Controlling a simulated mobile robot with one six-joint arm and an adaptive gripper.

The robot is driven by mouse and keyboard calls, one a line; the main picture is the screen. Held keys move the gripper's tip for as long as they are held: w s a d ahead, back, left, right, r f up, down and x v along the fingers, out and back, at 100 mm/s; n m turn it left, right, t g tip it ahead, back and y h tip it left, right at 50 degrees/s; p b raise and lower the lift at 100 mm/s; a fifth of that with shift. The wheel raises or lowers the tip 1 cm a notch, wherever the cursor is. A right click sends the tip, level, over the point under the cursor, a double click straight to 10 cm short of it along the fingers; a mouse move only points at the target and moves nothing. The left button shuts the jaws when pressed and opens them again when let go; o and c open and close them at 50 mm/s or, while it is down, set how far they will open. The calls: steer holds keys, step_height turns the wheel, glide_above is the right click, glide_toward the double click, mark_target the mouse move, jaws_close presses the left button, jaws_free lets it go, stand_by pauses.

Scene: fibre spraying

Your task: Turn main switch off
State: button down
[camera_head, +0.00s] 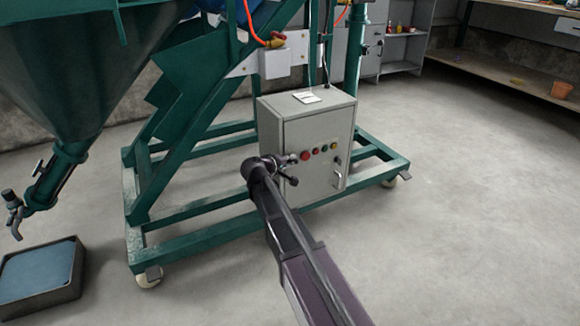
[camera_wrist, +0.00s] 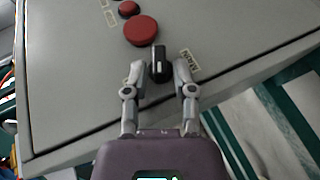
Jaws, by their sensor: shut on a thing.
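The main switch (camera_wrist: 159,66) is a black rotary knob with a light mark on it, beside a label reading "MAIN". It sits on the front of the grey control box (camera_head: 304,140).
A large red button (camera_wrist: 141,31) is close to the knob, with a smaller red button (camera_wrist: 129,8) beyond it. The box stands on a green wheeled frame (camera_head: 200,238). A dark tray (camera_head: 68,293) lies at left. The floor at right is clear.

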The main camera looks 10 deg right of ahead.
steer(key=shift+d, duration=0.1)
stand_by(0.4)
steer(key=c, duration=0.7)
jaws_free()
steer(key=shift+r+y+p, duration=0.2)
steer(key=shift+y+p, duration=0.1)
steer(key=shift+p, duration=0.4)
